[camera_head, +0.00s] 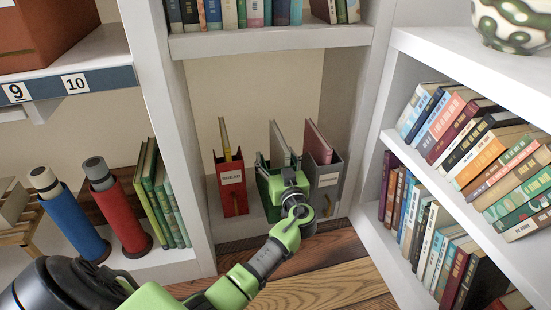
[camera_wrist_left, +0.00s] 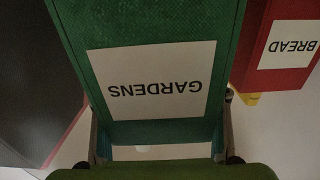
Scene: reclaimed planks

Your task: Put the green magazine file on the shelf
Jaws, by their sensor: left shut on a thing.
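The green magazine file (camera_head: 263,172) stands in the bottom compartment of the white shelf (camera_head: 243,228), between a red file (camera_head: 231,186) and a grey file (camera_head: 330,178). A book sticks up out of it. My left gripper (camera_head: 288,182) is at its front, shut on it and hiding much of it in the head view. In the left wrist view the green file (camera_wrist_left: 220,25) fills the middle between my fingers, with its GARDENS label upside down. I cannot tell whether its base touches the shelf board. My right gripper is not in view.
The red file, labelled BREAD (camera_wrist_left: 290,45), is close on one side, and the dark grey file (camera_wrist_left: 40,80) is on the other. White uprights bound the compartment. Book-filled shelves (camera_head: 450,190) stand at right. Blue (camera_head: 72,222) and red (camera_head: 120,212) cylinders stand at left.

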